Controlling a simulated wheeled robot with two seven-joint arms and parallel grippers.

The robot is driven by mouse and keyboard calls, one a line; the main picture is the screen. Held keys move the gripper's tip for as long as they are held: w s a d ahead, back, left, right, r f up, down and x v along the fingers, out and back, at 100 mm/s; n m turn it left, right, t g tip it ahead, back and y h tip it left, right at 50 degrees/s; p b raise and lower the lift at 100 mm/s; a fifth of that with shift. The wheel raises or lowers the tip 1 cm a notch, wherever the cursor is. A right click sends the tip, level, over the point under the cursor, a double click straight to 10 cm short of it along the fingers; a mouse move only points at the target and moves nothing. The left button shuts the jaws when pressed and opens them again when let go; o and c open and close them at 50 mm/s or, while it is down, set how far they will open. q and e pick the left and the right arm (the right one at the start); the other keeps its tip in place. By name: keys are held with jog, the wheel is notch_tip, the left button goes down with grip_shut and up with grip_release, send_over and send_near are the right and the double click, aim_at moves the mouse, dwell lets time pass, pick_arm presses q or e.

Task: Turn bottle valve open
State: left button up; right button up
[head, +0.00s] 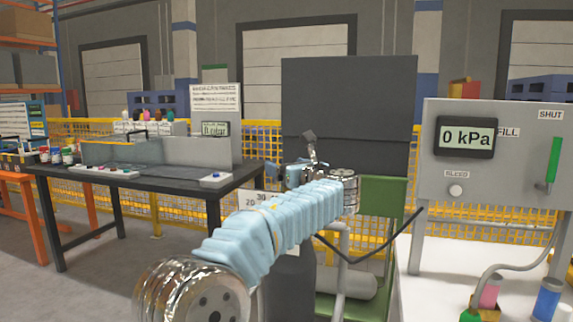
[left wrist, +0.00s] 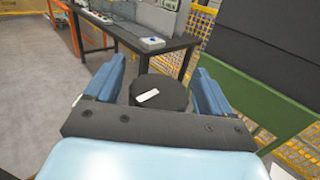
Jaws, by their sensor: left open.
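A round black knob (left wrist: 161,92) with a white mark on its top shows in the left wrist view; it looks like the bottle valve's handwheel. My left gripper (left wrist: 159,68) is open, with one blue finger on each side of the knob and a visible gap to each. I cannot tell whether the fingers reach down to its height. In the head view my sleeved left arm reaches forward, and the left gripper (head: 299,173) is small and partly hidden by it. A dark grey cylinder (head: 290,285), probably the bottle, stands below the arm; its top is hidden. My right gripper is out of view.
A grey panel (head: 485,190) at the right carries a display reading 0 kPa (head: 466,137) and a green lever (head: 553,160). A black-topped table (head: 150,178) stands at the left. A green frame with dark panels (head: 345,100) rises behind the arm. Yellow mesh fencing (head: 455,235) runs behind.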

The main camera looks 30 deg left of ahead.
pick_arm(q)
jog(key=shift+w+a, duration=0.25)
jog(key=shift+a, duration=0.1)
jog(key=c, duration=1)
jog(key=shift+o, duration=0.2)
jog(key=shift+n, duration=0.3)
jog(key=n+g+y, duration=0.1)
jog(key=n+g, duration=0.1)
jog(key=g, duration=0.1)
jog(key=shift+s+y, duration=0.1)
jog(key=shift+y, duration=0.2)
jog(key=shift+s+n+g+y, duration=0.2)
jog(key=shift+n+g, duration=0.55)
jog(key=shift+g, duration=0.5)
jog(key=shift+s+n+g+y, duration=0.1)
jog(key=shift+n+g+y, duration=0.2)
jog(key=shift+n+g, duration=0.7)
jog(key=shift+s+a+g, duration=0.1)
jog(key=shift+g, duration=0.55)
